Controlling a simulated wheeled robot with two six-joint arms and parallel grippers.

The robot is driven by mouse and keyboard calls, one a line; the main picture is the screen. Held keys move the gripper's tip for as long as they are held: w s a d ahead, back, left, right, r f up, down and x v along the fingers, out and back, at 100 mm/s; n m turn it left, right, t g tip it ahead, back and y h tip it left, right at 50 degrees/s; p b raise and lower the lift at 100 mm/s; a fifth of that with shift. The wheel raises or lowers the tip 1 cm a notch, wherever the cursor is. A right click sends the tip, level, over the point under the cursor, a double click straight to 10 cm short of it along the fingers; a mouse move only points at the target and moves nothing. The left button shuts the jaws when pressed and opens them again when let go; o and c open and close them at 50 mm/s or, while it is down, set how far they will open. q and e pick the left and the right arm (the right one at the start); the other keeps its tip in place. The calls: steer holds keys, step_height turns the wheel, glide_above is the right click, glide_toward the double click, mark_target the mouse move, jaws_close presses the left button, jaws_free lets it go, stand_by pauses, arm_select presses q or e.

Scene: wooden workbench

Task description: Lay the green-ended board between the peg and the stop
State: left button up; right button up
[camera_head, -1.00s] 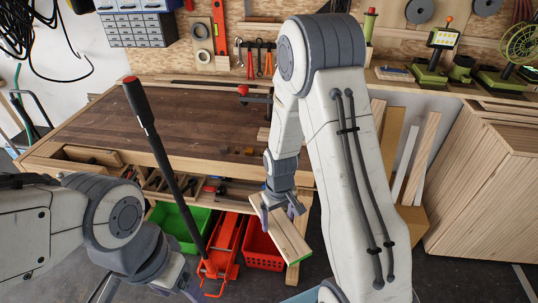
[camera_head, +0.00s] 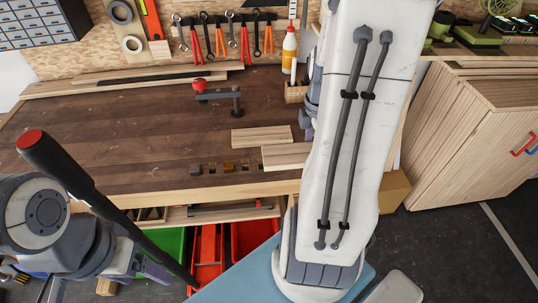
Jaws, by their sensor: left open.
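A pale board (camera_head: 286,156) shows over the front right of the bench top, and its right part is hidden behind my right arm. No green end shows on it. A second pale board (camera_head: 261,136) lies just behind it. A dark holder with a red knob (camera_head: 198,85) and an upright post stands farther back. Several small blocks (camera_head: 228,168) sit in a row near the front edge; I cannot tell which are peg or stop. My right gripper is almost wholly hidden behind its arm. My left gripper (camera_head: 152,272) is open and low, in front of the bench.
A black bar with a red cap (camera_head: 80,180) slants across the lower left, in front of the bench. Green (camera_head: 168,245) and red (camera_head: 250,236) bins stand below. A glue bottle (camera_head: 289,48) stands at the back.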

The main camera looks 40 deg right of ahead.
steer(key=w+a+f, duration=0.1)
steer(key=w+f, duration=0.1)
steer(key=w, duration=0.1)
steer(key=w+a+f, duration=0.1)
steer(key=w+f, duration=0.1)
steer(key=w, duration=0.1)
steer(key=w+a+f+p, duration=0.1)
steer(key=w+f, duration=0.1)
steer(key=w, duration=0.2)
steer(key=shift+a+f, duration=0.15)
steer(key=shift+a, duration=0.05)
step_height(320, 180, down, 4)
steer(key=shift+r, duration=0.1)
steer(key=shift+f, duration=0.25)
steer(key=o, duration=1.2)
